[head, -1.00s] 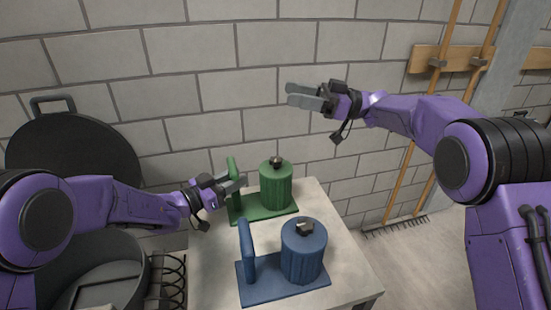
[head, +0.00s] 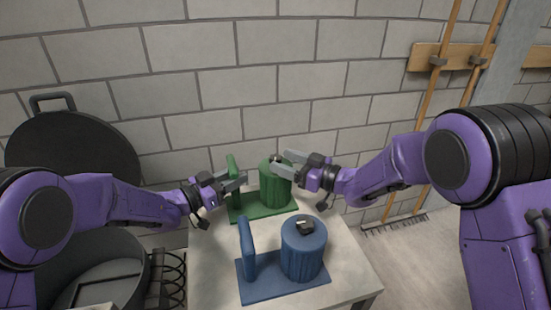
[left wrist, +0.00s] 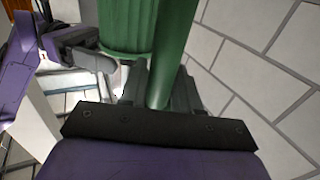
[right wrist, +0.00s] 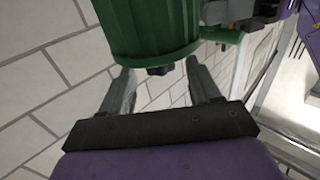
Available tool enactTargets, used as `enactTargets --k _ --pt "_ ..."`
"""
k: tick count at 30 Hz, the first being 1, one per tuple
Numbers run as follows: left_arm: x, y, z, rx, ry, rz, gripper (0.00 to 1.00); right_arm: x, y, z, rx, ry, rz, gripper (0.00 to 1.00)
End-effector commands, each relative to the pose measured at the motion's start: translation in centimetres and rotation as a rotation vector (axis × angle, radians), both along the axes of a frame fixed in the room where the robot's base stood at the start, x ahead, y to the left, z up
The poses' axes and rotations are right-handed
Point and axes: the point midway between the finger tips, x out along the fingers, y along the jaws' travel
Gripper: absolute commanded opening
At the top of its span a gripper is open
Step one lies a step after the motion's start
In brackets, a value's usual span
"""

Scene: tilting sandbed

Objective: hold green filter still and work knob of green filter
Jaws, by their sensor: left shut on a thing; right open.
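The green filter (head: 272,193) stands upright at the back of the table, a ribbed canister on a flat base with an upright post at its left. My left gripper (head: 241,182) is shut on that post; in the left wrist view the post (left wrist: 168,60) runs between its fingers. My right gripper (head: 280,164) is open at the top of the canister. In the right wrist view the dark knob (right wrist: 158,70) of the green filter lies between and just beyond the open fingers (right wrist: 160,88). In the head view the right fingers partly hide the knob.
A similar blue filter (head: 303,252) stands nearer on the table (head: 350,270), in front of the green one. A black round lid (head: 72,150) and a grey drum (head: 100,275) are at left. A block wall is behind; rakes (head: 395,222) lean at right.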

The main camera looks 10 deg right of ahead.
Motion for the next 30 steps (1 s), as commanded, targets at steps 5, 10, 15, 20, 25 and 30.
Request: enactTargets --k 5,10,15,20,25,30 --pt "0.0 0.0 0.0 -0.001 -0.001 0.001 0.0 1.8 2.1 0.0 -0.001 0.001 0.001 0.62" --pt "0.0 0.0 0.0 -0.001 0.0 0.001 0.0 2.4 2.7 0.0 0.002 0.001 0.0 0.62" --pt "0.0 0.0 0.0 -0.001 0.0 0.001 0.0 2.4 2.7 0.0 0.002 0.001 0.0 0.62" --pt "0.0 0.0 0.0 -0.001 -0.001 0.001 0.0 2.3 2.7 0.0 0.002 0.001 0.001 0.13" --pt "0.0 0.0 0.0 -0.001 -0.001 0.001 0.0 2.4 2.7 0.1 0.004 0.0 0.011 0.09" --pt "0.0 0.0 0.0 -0.001 -0.001 0.001 0.0 2.5 2.6 0.0 0.004 -0.002 0.14 0.09"
